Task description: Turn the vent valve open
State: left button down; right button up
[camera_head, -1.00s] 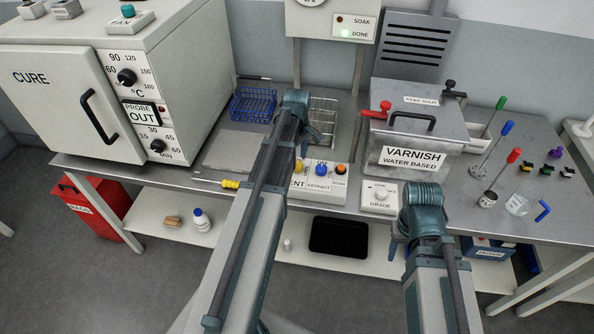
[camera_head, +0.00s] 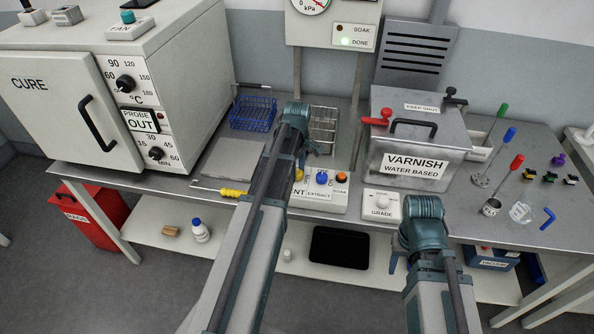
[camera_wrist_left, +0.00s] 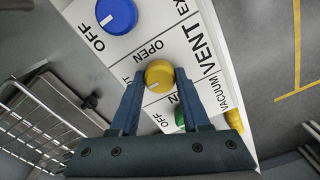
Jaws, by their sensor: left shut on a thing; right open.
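The vent valve is a yellow knob (camera_wrist_left: 159,73) on a white panel (camera_wrist_left: 205,22), beside the words VENT and OPEN in the left wrist view. A pale mark shows at the knob's lower left there. My left gripper (camera_wrist_left: 157,76) has its two fingers on either side of the knob, shut on it. My right gripper (camera_head: 393,262) is open and empty, low in front of the bench, apart from the panel.
A blue knob (camera_head: 322,177) and an orange knob (camera_head: 341,176) sit on the same panel; a green knob (camera_wrist_left: 180,117) is partly hidden. A wire rack (camera_head: 323,125) stands behind. The varnish tank (camera_head: 418,140) is to the right. A pressure gauge (camera_head: 308,4) hangs above.

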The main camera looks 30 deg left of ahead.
pick_arm(q)
jog(key=m, duration=0.4)
jog(key=shift+m, duration=0.4)
jog(key=m, duration=0.4)
jog(key=shift+m, duration=0.3)
jog(key=m, duration=0.4)
jog(key=shift+m, duration=2.4)
jog(key=shift+c, duration=1.9)
grip_release()
